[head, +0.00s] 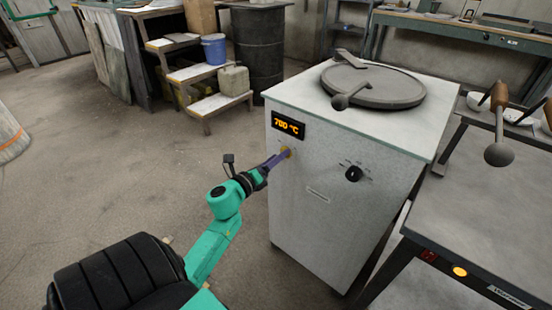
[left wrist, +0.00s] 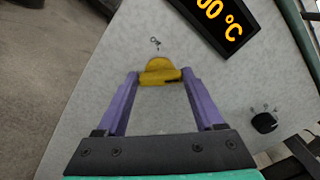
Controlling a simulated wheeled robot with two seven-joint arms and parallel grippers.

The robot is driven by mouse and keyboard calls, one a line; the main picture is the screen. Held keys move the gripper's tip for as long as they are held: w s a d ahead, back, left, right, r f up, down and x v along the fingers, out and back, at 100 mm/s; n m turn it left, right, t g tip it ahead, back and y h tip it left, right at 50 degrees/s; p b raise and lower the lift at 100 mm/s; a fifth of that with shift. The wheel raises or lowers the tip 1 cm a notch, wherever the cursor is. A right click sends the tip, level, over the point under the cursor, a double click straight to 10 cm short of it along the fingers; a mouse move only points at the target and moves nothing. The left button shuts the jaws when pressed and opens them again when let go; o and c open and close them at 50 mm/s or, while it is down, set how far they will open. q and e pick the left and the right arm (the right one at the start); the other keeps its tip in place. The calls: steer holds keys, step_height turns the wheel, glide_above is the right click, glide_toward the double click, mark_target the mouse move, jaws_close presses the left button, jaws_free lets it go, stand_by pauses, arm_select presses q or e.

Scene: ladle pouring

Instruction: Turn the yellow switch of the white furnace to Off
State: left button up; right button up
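The white furnace (head: 335,200) stands upright in the middle of the head view, with an orange "700 °C" display (head: 288,124) on its front. The yellow switch (head: 285,152) is just below the display and mostly hidden by my gripper there. In the left wrist view the yellow switch (left wrist: 158,70) sits between the purple fingertips of my left gripper (left wrist: 160,76). Its wide yellow part spans the gap and appears to touch both fingers, so the gripper looks shut on it. The switch's setting is too small to read. My right gripper is not in view.
A black knob (head: 353,174) is on the furnace front, right of the switch. A round lid (head: 385,92) lies on the furnace top. A metal table (head: 480,210) with ladles stands close on the right.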

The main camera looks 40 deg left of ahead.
arm_select(q)
steer(key=c, duration=0.6)
steer(key=shift+n, duration=0.4)
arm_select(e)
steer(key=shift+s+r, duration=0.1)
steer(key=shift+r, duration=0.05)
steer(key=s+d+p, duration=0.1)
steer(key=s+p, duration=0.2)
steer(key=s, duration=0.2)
arm_select(q)
steer(key=shift+f+n+p, duration=0.2)
steer(key=shift+n+p, duration=1.55)
steer(key=shift+n, duration=2.55)
steer(key=shift+f+n+p, duration=0.2)
steer(key=shift+n+p, duration=1.5)
steer(key=shift+n, duration=2.6)
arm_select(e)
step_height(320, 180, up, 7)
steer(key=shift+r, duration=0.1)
